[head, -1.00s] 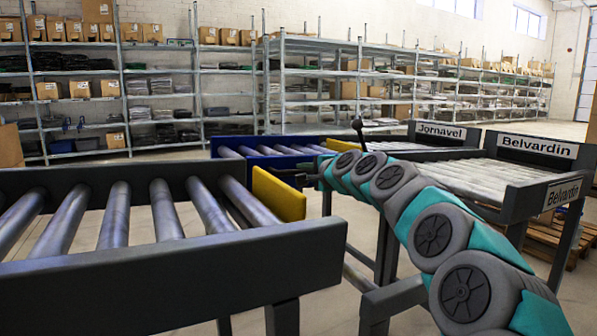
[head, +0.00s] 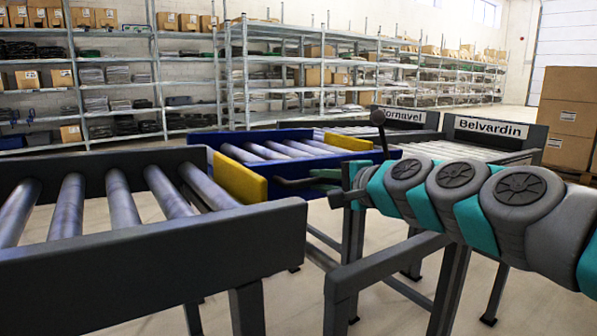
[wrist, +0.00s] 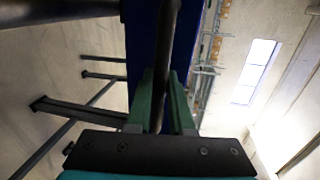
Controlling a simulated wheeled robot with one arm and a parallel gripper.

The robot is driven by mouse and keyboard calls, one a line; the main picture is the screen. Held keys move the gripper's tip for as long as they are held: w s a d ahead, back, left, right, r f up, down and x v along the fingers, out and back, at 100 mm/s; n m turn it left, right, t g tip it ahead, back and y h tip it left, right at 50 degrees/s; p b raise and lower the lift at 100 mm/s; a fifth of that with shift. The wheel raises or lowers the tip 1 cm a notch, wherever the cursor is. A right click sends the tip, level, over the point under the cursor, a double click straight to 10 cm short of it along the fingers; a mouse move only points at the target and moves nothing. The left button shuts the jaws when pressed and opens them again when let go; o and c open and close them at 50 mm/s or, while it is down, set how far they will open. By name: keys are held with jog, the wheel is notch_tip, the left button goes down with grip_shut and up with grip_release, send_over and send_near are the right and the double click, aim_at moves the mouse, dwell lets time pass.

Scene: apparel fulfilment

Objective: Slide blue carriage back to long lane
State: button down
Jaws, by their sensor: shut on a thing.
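The blue carriage (head: 222,140) carries several grey rollers and stands beyond the near grey roller lane (head: 150,238). A dark handle bar (head: 293,182) sticks out from its right side. My gripper (head: 325,178) is shut on this handle, just right of the carriage. In the wrist view, the green fingers of my gripper (wrist: 160,115) stand on both sides of the dark handle bar (wrist: 163,60), with the carriage's blue side (wrist: 140,50) behind. Which lane is the long one is not marked in view.
A yellow plate (head: 240,177) stands at the near lane's end, another (head: 347,141) beyond the carriage. A lane signed Belvardin (head: 492,128) lies behind my arm at right. A black-knobbed lever (head: 378,119) rises by the arm. Boxes (head: 571,115) stand far right, shelves behind.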

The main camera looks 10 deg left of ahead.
jog(key=f+b+v, duration=0.3)
jog(key=f+v, duration=0.1)
jog(key=v, duration=1.5)
jog(key=shift+s+d, duration=0.2)
jog(key=shift+s, duration=0.15)
jog(key=shift+f, duration=0.1)
jog(key=c, duration=0.8)
grip_release()
jog(key=shift+d, duration=0.15)
jog(key=v, duration=0.8)
